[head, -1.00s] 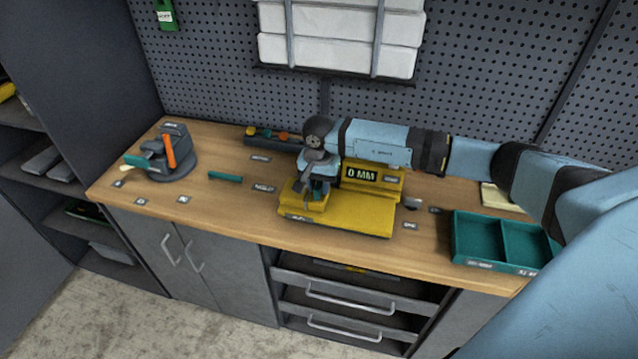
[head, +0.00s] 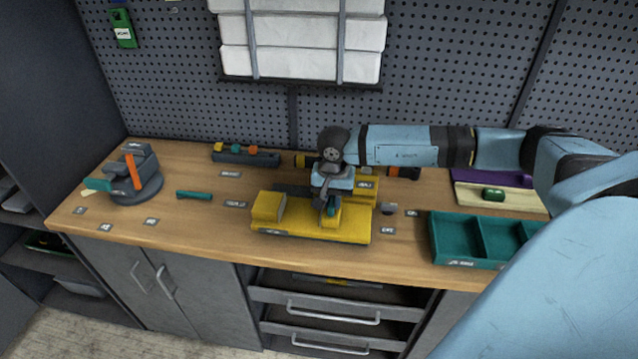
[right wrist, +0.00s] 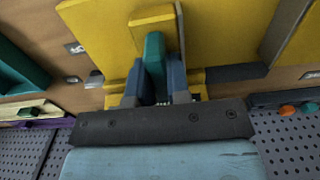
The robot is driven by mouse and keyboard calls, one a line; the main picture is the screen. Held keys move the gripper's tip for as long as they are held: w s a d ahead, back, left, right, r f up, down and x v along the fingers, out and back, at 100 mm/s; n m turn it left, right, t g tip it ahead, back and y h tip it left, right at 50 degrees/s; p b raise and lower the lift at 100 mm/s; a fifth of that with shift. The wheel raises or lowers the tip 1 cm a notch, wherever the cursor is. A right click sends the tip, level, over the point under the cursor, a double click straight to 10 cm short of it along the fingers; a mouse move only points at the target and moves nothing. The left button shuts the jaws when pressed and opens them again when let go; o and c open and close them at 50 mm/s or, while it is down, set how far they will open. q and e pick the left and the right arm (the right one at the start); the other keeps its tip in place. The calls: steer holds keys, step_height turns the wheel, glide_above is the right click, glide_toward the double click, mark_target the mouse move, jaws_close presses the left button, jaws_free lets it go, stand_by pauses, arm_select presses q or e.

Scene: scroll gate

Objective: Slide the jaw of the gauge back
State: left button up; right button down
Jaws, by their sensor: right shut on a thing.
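The yellow gauge (head: 300,238) stands on the wooden bench, with a block-shaped fixed jaw (head: 268,207) at its left end. Its sliding jaw (head: 327,218) is to the right, with a clear gap between the two. My right gripper (head: 331,202) is shut on the teal tab of the sliding jaw. In the right wrist view, the teal tab (right wrist: 154,58) sits between the two blue-grey fingers, with the yellow jaw plate (right wrist: 150,22) beyond. The gauge's number display is hidden behind my right gripper and arm. My left gripper is not in view.
A grey vice (head: 143,178) with an orange handle stands at the left. A teal divided tray (head: 467,262) is at the front right. A dark rack (head: 245,157) with coloured pieces lies behind. A teal bar (head: 194,195) lies between vice and gauge.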

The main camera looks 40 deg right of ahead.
steer(key=shift+s+d, duration=0.1)
steer(key=shift+d, duration=0.05)
steer(key=c, duration=1.2)
jaws_free()
steer(key=shift+o, duration=0.6)
steer(key=shift+s+d, duration=0.1)
steer(key=shift+s, duration=0.1)
steer(key=shift+w, duration=0.1)
steer(key=shift+w+r, duration=0.1)
steer(key=shift+r, duration=0.2)
step_height(320, 180, up, 13)
steer(key=b, duration=0.2)
steer(key=shift+r, duration=0.15)
